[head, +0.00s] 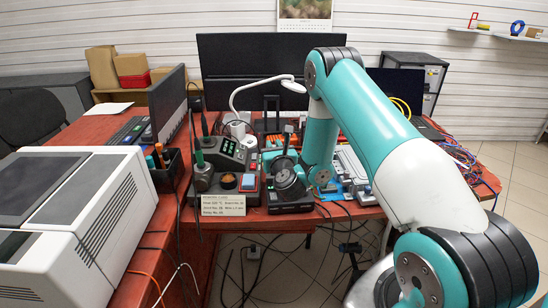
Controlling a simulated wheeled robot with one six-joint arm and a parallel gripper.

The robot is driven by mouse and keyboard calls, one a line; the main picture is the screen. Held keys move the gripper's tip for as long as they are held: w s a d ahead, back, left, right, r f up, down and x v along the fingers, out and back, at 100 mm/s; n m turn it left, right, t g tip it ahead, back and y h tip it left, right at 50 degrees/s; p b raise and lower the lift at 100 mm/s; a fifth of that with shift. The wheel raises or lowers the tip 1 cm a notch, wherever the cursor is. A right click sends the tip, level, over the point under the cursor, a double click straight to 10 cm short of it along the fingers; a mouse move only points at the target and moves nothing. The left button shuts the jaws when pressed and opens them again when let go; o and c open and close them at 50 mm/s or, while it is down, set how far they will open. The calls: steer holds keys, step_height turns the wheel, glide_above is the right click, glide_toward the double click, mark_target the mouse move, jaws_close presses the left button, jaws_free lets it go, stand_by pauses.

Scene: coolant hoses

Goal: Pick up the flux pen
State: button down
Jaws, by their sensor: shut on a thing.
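The pen is too small and too hidden by the gripper and wrist to make out. I cannot tell whether it touches the bench.
Left of my gripper stand a soldering station (228,152), a green-handled iron in its stand (201,172) and a black holder (166,175) with orange-handled tools. A printed card (223,205) stands in front. A white machine (75,215) fills the left. Cables hang below the bench.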

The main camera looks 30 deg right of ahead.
step_height(320, 180, up, 15)
steer(key=p, duration=0.9)
